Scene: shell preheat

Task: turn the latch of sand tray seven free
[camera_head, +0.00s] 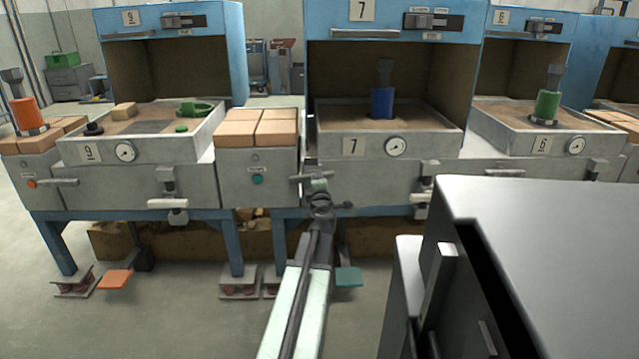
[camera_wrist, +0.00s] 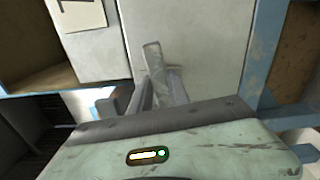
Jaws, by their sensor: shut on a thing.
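Sand tray seven (camera_head: 330,147) is a grey tray of sand with a 7 plate and a round dial on its front. Its grey latch bar (camera_head: 297,179) is on the stand's front, below the tray's left corner, and looks roughly level. My gripper (camera_head: 319,186) is at this bar, shut on it. In the wrist view, the latch bar (camera_wrist: 153,58) stands up between the jaws of my gripper (camera_wrist: 160,92), slightly tilted in the picture. My gripper hides part of the latch and its pivot.
A blue tool (camera_head: 382,102) stands in tray seven's sand. A second clamp (camera_head: 424,190) is right of the latch. A teal pedal (camera_head: 347,277) is below. Open floor lies left.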

